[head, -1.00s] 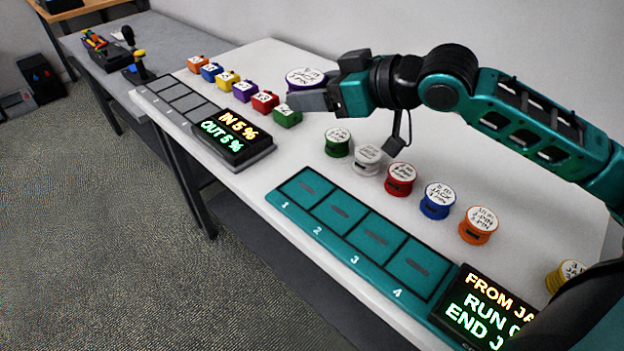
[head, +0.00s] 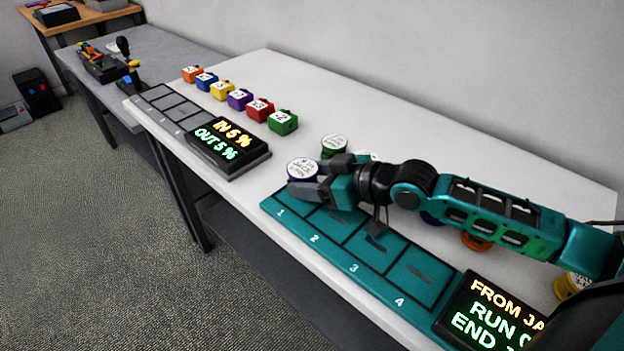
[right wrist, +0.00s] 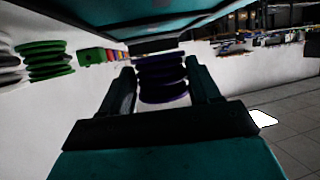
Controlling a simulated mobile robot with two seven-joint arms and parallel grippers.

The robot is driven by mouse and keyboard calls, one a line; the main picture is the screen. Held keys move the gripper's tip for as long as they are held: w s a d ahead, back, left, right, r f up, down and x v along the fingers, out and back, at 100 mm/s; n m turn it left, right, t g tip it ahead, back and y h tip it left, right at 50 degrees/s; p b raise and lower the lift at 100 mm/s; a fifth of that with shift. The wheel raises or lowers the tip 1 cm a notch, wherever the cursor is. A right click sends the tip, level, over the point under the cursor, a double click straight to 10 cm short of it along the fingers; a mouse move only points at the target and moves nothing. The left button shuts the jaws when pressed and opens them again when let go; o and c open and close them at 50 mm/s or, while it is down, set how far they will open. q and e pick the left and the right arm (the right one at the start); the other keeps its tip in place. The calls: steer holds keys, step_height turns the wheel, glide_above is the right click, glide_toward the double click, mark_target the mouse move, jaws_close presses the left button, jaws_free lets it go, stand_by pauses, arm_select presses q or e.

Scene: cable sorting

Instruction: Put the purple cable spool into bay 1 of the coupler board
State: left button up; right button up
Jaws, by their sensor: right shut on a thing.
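The purple cable spool (head: 302,168) has a white labelled top and is held between the fingers of my right gripper (head: 306,184). In the right wrist view the spool (right wrist: 162,80) shows dark between the two fingers (right wrist: 163,95). In the head view the spool appears over or just behind the bay 1 end of the teal coupler board (head: 382,290); its exact height above the board I cannot tell. The board has bays numbered 1 to 4. Bay 1 (head: 290,208) is partly covered by the gripper. My left gripper is not in view.
The green spool (head: 335,145) stands close behind my right gripper. Orange (head: 474,241) and yellow (head: 570,286) spools stand along the table, partly hidden by my arm. Small coloured blocks (head: 240,98) and a grey board with a display (head: 228,145) lie to the left.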

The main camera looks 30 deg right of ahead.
steer(key=shift+f, duration=0.1)
steer(key=shift+s+f, duration=0.25)
steer(key=shift+f, duration=0.3)
steer(key=o, duration=1.2)
steer(key=shift+a+f, duration=0.15)
steer(key=shift+w+r, duration=0.1)
steer(key=shift+r, duration=0.5)
steer(key=p+v, duration=0.1)
steer(key=v, duration=0.6)
steer(key=shift+d+r+p, duration=0.2)
steer(key=shift+p, duration=0.15)
steer(key=p+v, duration=0.2)
steer(key=v, duration=0.2)
steer(key=shift+s+r, duration=0.2)
steer(key=shift+s, duration=0.15)
